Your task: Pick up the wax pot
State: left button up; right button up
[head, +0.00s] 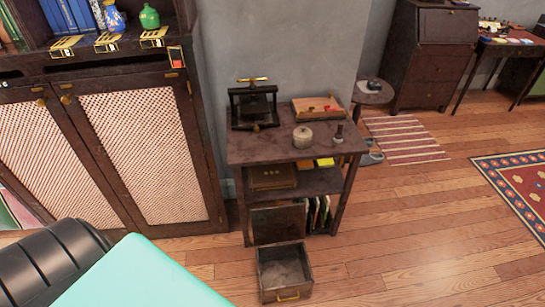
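The wax pot is most likely the small round, pale beige lidded pot (303,136). It stands upright on the top of the dark wooden side table (262,150), near the front and right of centre. Its top and front are uncovered in the head view. Neither of my grippers shows in this view, and nothing is touching the pot.
A black press (254,105) stands behind left, a wooden box (317,109) behind, and a small dark stamp-like piece (339,132) to the right. An open drawer or crate (284,272) sits low in front. A cabinet (150,150) stands left.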

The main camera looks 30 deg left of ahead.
aim_at(299, 143)
jog(key=u, duration=0.95)
